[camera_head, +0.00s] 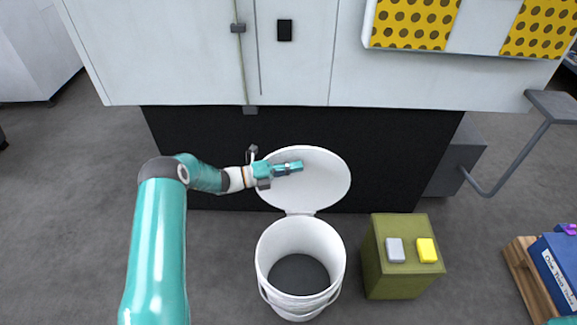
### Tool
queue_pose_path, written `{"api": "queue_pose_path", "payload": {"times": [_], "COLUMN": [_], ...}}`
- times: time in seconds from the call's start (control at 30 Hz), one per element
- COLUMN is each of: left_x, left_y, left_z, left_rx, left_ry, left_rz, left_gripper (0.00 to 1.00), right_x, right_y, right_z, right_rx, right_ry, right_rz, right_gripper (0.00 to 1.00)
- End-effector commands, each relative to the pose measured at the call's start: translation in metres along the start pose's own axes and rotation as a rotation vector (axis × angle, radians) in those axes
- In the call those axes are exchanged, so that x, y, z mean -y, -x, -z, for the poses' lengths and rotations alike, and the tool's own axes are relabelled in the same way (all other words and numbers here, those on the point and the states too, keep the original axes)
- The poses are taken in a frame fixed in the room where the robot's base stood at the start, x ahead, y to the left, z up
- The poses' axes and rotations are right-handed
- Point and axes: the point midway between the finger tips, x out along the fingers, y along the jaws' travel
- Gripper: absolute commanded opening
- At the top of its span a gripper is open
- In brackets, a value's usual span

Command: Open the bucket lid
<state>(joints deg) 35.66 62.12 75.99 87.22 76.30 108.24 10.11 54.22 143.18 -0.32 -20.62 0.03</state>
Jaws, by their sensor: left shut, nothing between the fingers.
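A white bucket (263,262) stands on the floor in the middle, with grey showing inside at its bottom. Its round white lid (325,180) is raised at the back of the bucket, joined to the far rim by a narrow hinge. The lid stands up against or close to the black base of the machine. My left gripper (299,166) is in front of the upper part of the lid. It is shut with nothing between its fingers. I cannot tell whether it touches the lid. My right gripper is not in view.
An olive box (395,272) stands right of the bucket with a grey block (395,250) and a yellow block (426,250) on top. A blue crate (560,262) on a wooden pallet is at the far right. A white machine (190,60) fills the back. The floor at left is clear.

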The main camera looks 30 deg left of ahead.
Motion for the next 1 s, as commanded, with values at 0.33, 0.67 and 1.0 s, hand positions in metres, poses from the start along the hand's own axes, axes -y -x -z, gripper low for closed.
{"api": "queue_pose_path", "payload": {"times": [0.33,0.67,1.0], "left_x": [-0.001,-0.001,-0.001], "left_y": [0.04,0.103,0.122], "left_z": [0.0,0.001,0.003], "left_rx": [0.003,0.003,-0.001], "left_ry": [0.0,0.0,-0.001], "left_rz": [-0.002,-0.001,-0.003], "left_gripper": [0.0,0.0,0.0], "right_x": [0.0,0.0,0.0], "right_y": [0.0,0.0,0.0], "right_z": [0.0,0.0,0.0], "right_rx": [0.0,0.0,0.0], "right_ry": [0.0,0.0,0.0], "right_rz": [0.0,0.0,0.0], "right_gripper": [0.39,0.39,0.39]}}
